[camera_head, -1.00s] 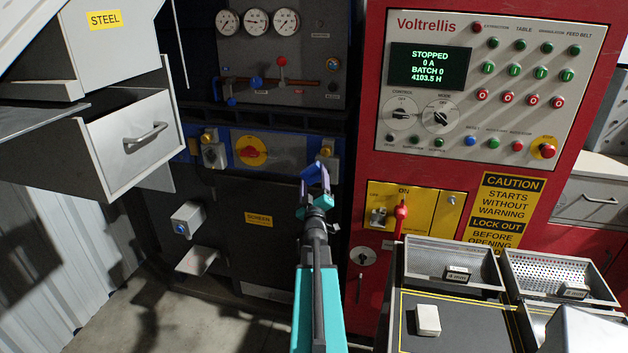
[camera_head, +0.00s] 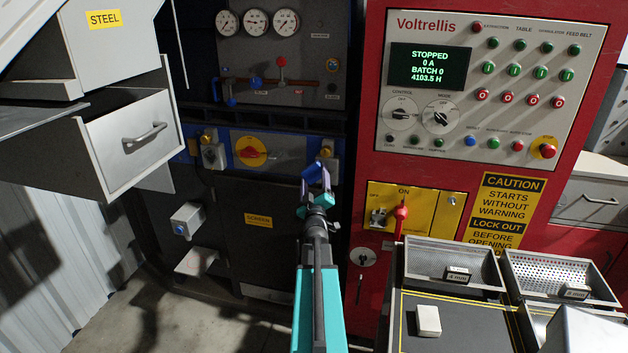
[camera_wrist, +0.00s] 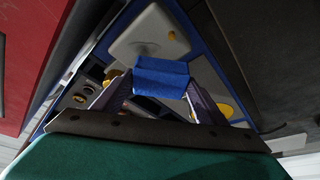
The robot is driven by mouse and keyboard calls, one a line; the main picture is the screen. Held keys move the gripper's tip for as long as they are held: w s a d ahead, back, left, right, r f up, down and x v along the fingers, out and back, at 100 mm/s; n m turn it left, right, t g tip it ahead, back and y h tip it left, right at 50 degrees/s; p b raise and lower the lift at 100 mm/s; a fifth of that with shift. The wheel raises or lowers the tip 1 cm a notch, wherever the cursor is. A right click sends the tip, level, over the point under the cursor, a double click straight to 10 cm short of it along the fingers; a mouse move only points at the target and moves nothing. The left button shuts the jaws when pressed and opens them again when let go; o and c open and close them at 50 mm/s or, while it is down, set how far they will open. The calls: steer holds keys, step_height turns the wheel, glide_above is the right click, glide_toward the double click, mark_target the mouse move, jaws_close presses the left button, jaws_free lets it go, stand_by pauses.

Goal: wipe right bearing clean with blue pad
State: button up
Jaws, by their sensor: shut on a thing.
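My gripper (camera_head: 316,181) is shut on the blue pad (camera_wrist: 160,78), which spans between the fingertips in the wrist view. In the head view the pad (camera_head: 313,171) sits at the end of my arm, just below the right bearing (camera_head: 330,158). This bearing is a grey housing with a yellow cap, on the blue strip of the dark machine, and the gripper partly covers it. A pale grey housing, likely this bearing (camera_wrist: 150,33), lies beyond the pad in the wrist view. I cannot tell whether the pad touches it, nor see any dirt.
The left bearing (camera_head: 212,153) and a yellow disc with a red knob (camera_head: 251,151) are left along the strip. A red control cabinet (camera_head: 372,130) stands close on the right. Metal trays (camera_head: 452,255) are at lower right. An open drawer (camera_head: 140,140) juts out at left.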

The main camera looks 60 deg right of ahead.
steer(key=shift+w+d, duration=0.1)
steer(key=shift+d, duration=0.2)
stand_by(0.4)
steer(key=s+b, duration=0.1)
steer(key=s, duration=0.1)
steer(key=s+d+b, duration=0.1)
steer(key=shift+s, duration=0.35)
steer(key=shift+b, duration=0.3)
steer(key=shift+s+d+b, duration=0.25)
steer(key=shift+s+d, duration=0.1)
steer(key=shift+s, duration=0.55)
steer(key=shift+s+d+b, duration=0.25)
steer(key=shift+s+d, duration=0.1)
steer(key=shift+s, duration=0.5)
steer(key=shift+a+b, duration=0.1)
steer(key=shift+b, duration=0.45)
steer(key=shift+w, duration=0.1)
